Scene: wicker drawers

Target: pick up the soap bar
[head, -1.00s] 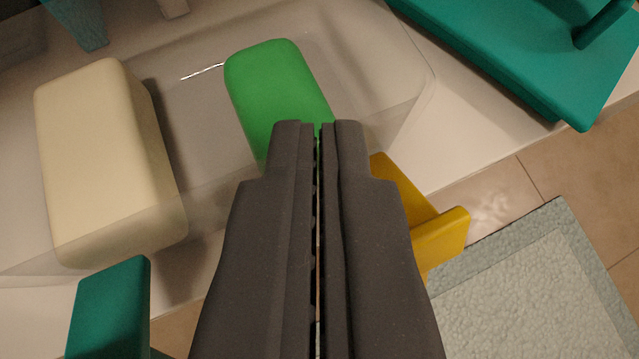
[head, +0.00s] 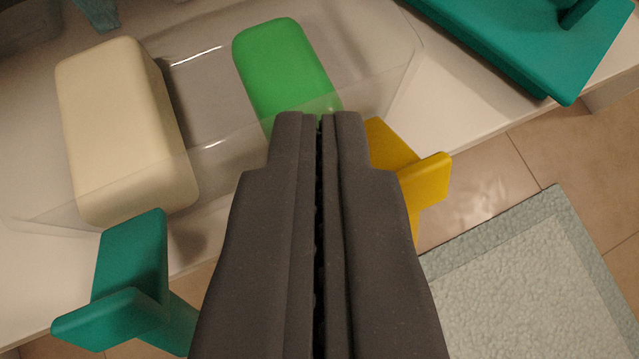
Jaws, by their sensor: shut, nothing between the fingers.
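Two soap-like bars lie in a clear, see-through tray (head: 215,150). One is a cream rounded block (head: 120,125) at the left. The other is a green rounded block (head: 285,65) at the upper middle, its lower end hidden behind my gripper tips. I cannot tell from the picture which one is the soap bar. My gripper (head: 319,118) is shut and empty, pointing up the picture. Its tips overlap the near end of the green block in view; I cannot tell whether they touch it.
A teal handled piece (head: 130,285) stands at the lower left edge. A yellow piece (head: 425,185) sticks out right of my gripper. A teal flat piece with a handle (head: 510,45) lies at the upper right. A pale mat (head: 540,290) lies on the tiled floor.

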